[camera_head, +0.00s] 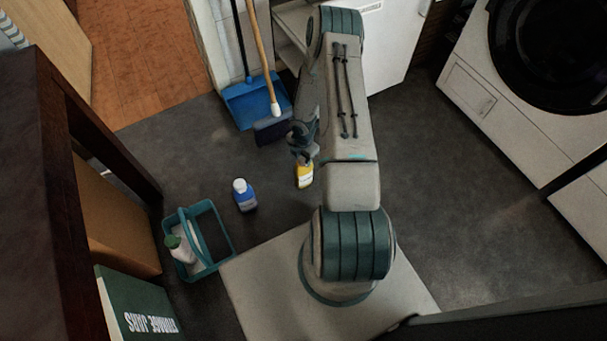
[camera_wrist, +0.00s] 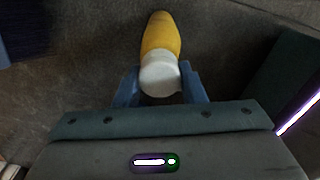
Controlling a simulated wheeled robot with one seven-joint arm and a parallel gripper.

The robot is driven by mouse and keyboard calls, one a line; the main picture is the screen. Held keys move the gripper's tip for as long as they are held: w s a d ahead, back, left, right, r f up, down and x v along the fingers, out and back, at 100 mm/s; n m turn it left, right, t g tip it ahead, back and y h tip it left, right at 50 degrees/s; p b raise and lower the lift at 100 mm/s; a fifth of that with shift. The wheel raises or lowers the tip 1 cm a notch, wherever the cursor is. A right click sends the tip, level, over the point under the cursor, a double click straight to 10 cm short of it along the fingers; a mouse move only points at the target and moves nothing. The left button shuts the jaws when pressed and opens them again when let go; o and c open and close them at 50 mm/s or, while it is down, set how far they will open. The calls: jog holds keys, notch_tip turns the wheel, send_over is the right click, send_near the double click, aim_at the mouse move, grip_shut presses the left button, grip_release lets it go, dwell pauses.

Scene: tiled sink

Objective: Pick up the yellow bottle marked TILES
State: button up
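The yellow bottle (camera_head: 305,176) stands on the dark floor, with its upper part hidden by my gripper in the head view. In the wrist view the yellow bottle (camera_wrist: 161,40) has a white cap that lies between the tips of my blue fingers. My gripper (camera_wrist: 160,84) is open around the cap, with a finger on each side. The right finger looks very near the cap; I cannot tell whether either touches. In the head view my gripper (camera_head: 302,153) is directly over the bottle. The TILES marking cannot be read.
A blue bottle with a white cap (camera_head: 244,196) stands left of the yellow one. A teal caddy (camera_head: 222,232) holding a white bottle is further left. A blue dustpan (camera_head: 243,103) and a broom stand behind. A washing machine (camera_head: 478,95) is at right; floor before it is clear.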

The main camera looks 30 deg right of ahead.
grip_shut()
jog(key=shift+r, duration=0.2)
